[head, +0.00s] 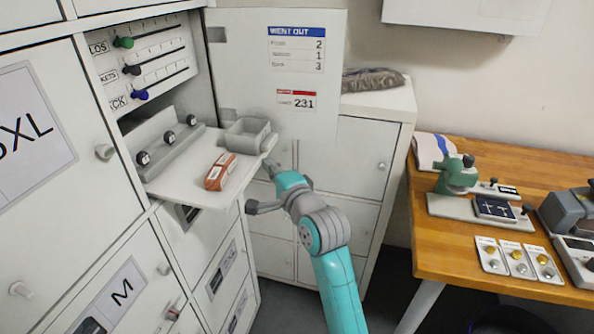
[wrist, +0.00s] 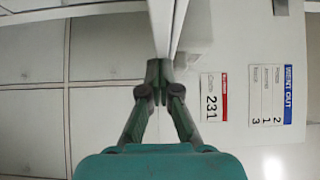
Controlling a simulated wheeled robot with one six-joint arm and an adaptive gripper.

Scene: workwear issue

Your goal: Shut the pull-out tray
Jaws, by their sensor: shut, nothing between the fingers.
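The pull-out tray (head: 182,190) is a white shelf that sticks out of the open upper compartment of the cabinet in the head view. An orange-brown packet (head: 220,172) with a white label and a small grey bin (head: 247,136) stand on it. My gripper (head: 269,164) is at the tray's outer front edge, near the bin's corner. In the wrist view my gripper (wrist: 160,84) has its fingertips together, right at the end of the tray's pale edge (wrist: 163,28). Whether they touch the edge I cannot tell.
The open door (head: 280,75) with "WENT OUT" and "231" labels stands beside the tray. Inside the compartment are coloured sliders (head: 131,69) and a grey rack with black knobs (head: 168,146). A wooden table (head: 462,238) with devices is at right. Grey lockers (head: 345,165) stand behind my arm.

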